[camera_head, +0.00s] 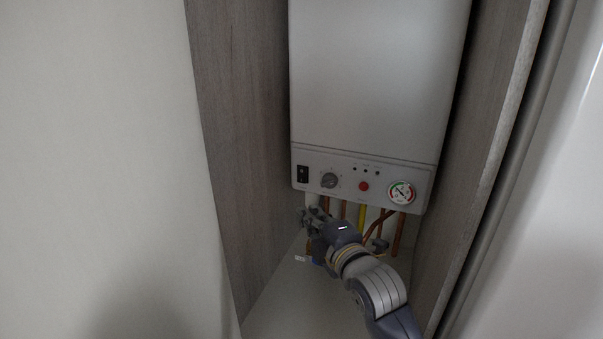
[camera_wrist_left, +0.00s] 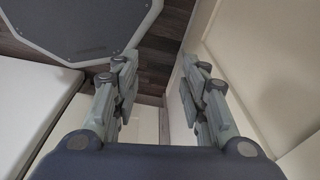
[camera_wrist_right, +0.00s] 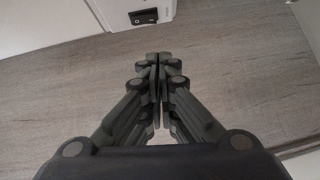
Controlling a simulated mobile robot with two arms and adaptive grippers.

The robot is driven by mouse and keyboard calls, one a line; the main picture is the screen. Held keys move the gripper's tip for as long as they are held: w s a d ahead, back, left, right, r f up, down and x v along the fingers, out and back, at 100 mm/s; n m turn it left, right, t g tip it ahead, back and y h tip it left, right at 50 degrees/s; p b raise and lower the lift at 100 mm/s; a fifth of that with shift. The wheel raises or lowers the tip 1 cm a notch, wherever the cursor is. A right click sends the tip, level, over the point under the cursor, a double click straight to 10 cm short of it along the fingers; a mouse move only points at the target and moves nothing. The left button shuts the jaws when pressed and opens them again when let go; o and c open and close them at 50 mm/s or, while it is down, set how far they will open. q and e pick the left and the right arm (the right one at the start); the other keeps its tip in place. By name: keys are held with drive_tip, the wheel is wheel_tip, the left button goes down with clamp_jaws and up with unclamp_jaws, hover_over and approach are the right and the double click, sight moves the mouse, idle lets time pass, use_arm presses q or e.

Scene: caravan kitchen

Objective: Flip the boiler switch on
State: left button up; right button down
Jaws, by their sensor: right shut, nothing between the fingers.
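The white boiler (camera_head: 375,80) hangs in a narrow cupboard in the head view. Its black rocker switch (camera_head: 302,174) is at the left end of the control panel (camera_head: 330,160), and it also shows at the top of the right wrist view (camera_wrist_right: 143,16). I cannot tell the switch's position. My right gripper (camera_head: 308,214) is shut and empty, just below the panel's left end and below the switch, apart from it. It also shows in the right wrist view (camera_wrist_right: 158,60). My left gripper (camera_wrist_left: 158,65) is open and empty, seen only in the left wrist view, away from the boiler.
A grey knob (camera_head: 329,180), red button (camera_head: 364,186) and gauge (camera_head: 401,192) sit right of the switch. Copper and yellow pipes (camera_head: 362,217) run below the boiler. Wood-grain side walls (camera_head: 245,120) close in on the left and right.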

sight(302, 175)
use_arm(q)
drive_tip(key=s+a, duration=0.1)
drive_tip(key=s, duration=0.4)
wheel_tip(302, 175, down, 7)
drive_tip(key=w+b, duration=0.2)
drive_tip(key=b, duration=0.5)
drive_tip(key=shift+d+f, duration=0.2)
use_arm(e)
drive_tip(key=w+d+r+x, duration=0.1)
drive_tip(key=d+x, duration=0.1)
drive_tip(key=x, duration=1)
use_arm(q)
drive_tip(key=shift+w, duration=0.1)
use_arm(e)
drive_tip(key=shift+f, duration=0.1)
